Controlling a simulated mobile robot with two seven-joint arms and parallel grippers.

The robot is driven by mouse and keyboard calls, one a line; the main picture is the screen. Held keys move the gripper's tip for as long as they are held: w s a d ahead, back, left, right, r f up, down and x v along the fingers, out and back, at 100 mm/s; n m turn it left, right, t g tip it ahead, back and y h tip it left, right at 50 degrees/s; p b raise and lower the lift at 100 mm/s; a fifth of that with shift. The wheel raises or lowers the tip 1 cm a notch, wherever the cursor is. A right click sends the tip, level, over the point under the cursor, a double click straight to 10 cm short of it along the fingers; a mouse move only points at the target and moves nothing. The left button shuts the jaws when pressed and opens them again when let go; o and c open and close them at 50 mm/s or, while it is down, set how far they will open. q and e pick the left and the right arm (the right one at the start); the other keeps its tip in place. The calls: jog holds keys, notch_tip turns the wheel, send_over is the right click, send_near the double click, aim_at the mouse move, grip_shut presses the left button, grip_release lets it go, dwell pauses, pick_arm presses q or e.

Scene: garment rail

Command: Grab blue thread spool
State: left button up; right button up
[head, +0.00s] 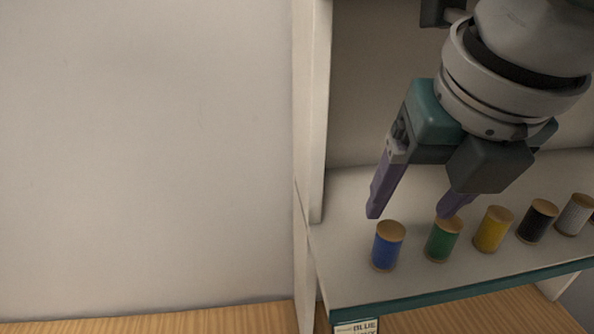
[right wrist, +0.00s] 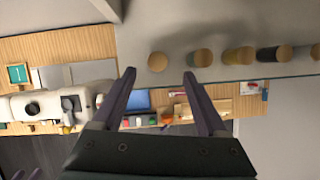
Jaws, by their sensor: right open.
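The blue thread spool (head: 388,246) stands upright at the left end of a row on the shelf, in the head view. In the right wrist view its round wooden top (right wrist: 157,62) shows just beyond and between my fingertips. My right gripper (head: 411,211) is open and empty, its purple fingers pointing down above and behind the row. In the head view one fingertip is just above and left of the blue spool, the other by the green spool (head: 442,240). My right gripper also shows in the right wrist view (right wrist: 160,73).
Yellow (head: 492,231), black (head: 537,222) and grey (head: 573,215) spools continue the row rightward. The shelf (head: 345,265) has a teal front edge (head: 450,293) with a label reading BLUE (head: 357,327). A white upright panel (head: 312,120) bounds its left side.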

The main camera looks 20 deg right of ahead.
aim_at(392, 229)
jog(key=p+x, duration=0.1)
jog(key=x, duration=0.6)
jog(key=shift+w+a+f, duration=0.15)
jog(key=shift+w+f, duration=0.05)
grip_shut()
dwell(0.4)
